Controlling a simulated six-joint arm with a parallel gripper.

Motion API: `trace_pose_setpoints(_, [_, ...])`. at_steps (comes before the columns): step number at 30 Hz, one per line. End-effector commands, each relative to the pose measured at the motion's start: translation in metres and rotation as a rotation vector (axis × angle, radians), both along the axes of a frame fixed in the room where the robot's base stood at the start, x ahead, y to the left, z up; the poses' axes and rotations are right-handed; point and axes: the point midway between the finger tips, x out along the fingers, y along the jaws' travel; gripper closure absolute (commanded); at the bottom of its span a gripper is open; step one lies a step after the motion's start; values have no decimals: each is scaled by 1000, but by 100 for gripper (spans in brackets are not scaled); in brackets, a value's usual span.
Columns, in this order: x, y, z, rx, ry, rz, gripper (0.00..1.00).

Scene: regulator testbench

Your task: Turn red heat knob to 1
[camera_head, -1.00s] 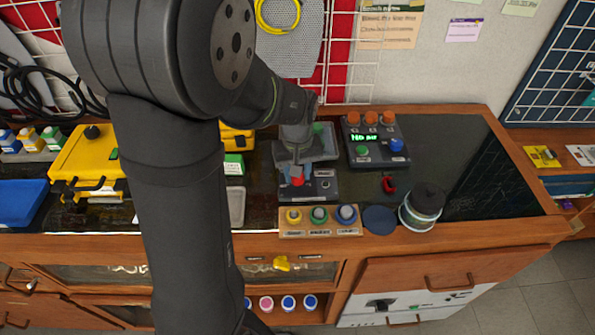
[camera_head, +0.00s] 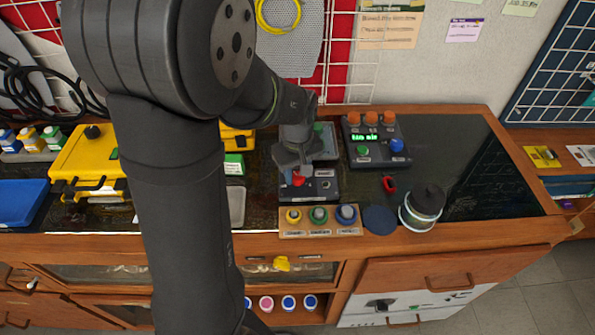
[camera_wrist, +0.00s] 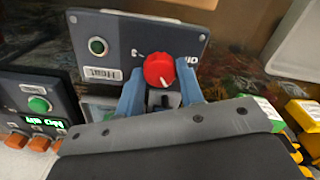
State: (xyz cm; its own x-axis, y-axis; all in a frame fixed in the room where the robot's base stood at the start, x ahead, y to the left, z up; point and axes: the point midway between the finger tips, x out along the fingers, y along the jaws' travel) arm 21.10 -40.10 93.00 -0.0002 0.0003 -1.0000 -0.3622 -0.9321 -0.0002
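The red heat knob (camera_wrist: 159,70) has a white pointer line that faces down and slightly right in the wrist view. It sits on a dark control box (camera_wrist: 115,33), with label writing on both sides of the knob. My gripper (camera_wrist: 161,66) has its blue fingers on either side of the knob, apparently touching it. In the head view, the red knob (camera_head: 298,179) shows just below my gripper (camera_head: 294,176), and my wrist hides the back of the box (camera_head: 324,187). The numbers around the knob are not readable.
Behind right stands a box with a green display (camera_head: 364,137), orange knobs and a blue button (camera_head: 397,145). A round dark-lidded container (camera_head: 424,203) stands at right. The black top farther right is clear.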

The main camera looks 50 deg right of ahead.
Motion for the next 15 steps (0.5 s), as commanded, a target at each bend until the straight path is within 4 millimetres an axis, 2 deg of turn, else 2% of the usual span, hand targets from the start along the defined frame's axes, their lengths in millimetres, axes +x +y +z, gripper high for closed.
trace_pose_setpoints(1, [0,0,0,-1,0,0,56])
trace_pose_setpoints(3, [0,0,0,0,0,-1,44])
trace_pose_setpoints(11, [0,0,0,0,0,-1,44])
trace_pose_setpoints(15, [0,-1,9,-3,-1,-1,44])
